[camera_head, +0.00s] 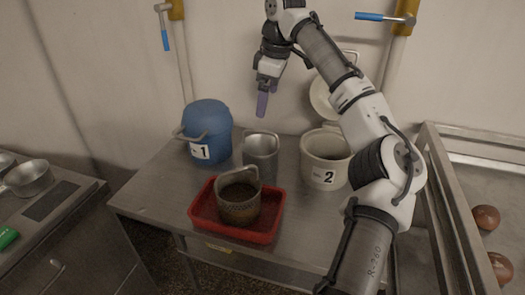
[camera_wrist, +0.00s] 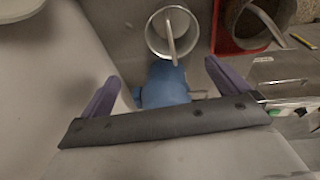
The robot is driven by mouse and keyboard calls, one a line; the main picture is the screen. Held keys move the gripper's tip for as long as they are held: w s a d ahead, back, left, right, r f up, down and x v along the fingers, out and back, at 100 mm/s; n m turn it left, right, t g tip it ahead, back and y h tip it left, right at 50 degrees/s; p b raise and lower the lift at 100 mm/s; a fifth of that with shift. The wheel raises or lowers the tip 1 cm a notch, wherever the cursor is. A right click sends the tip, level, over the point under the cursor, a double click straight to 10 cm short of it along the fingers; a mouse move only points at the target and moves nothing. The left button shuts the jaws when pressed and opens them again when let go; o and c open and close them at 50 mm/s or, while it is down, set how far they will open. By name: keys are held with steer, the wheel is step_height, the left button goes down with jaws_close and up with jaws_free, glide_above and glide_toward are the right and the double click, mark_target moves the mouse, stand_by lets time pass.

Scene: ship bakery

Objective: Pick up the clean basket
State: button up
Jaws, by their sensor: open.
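A shiny grey metal basket (camera_head: 261,158), clean-looking and round with an upright handle, stands on the metal table between the blue bucket and the white pot. In the wrist view this basket (camera_wrist: 152,38) shows from above, its handle crossing the opening. A second basket (camera_head: 239,208), brown and soiled inside, stands in a red tray (camera_head: 207,222) in front of it. My gripper (camera_head: 262,105) is open and empty, high above the back of the table with purple fingers pointing down. In the wrist view my gripper (camera_wrist: 163,72) has its fingers wide apart, clear of the basket.
A blue lidded bucket (camera_head: 208,125) marked 1 stands left of the basket. A white pot (camera_head: 322,165) marked 2 stands right, a lid leaning behind it. The back wall is close. A counter with pans (camera_head: 28,180) is at left; a metal-framed bin (camera_head: 450,210) at right.

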mark_target(263, 132)
steer(key=shift+s+f+g, duration=0.2)
steer(key=shift+s+g, duration=0.3)
steer(key=shift+s, duration=0.1)
steer(key=shift+s+f, duration=0.2)
steer(key=shift+f, duration=0.15)
steer(key=f, duration=0.5)
steer(key=a+f, duration=0.1)
steer(key=f, duration=0.1)
steer(key=shift+w+a+f+p, duration=0.1)
steer(key=shift+w+f+p, duration=0.05)
steer(key=shift+f+p, duration=0.2)
steer(key=shift+w+a+f+p, duration=0.15)
steer(key=shift+f+p, duration=0.2)
steer(key=shift+f, duration=0.55)
steer(key=shift+a+f+p, duration=0.1)
steer(key=shift+f+p, duration=0.2)
steer(key=shift+f, duration=0.55)
steer(key=shift+w+a+f+p, duration=0.15)
steer(key=shift+f+p, duration=0.2)
steer(key=shift+f, duration=0.55)
steer(key=c, duration=1)
steer(key=shift+r, duration=0.1)
steer(key=shift+c, duration=0.2)
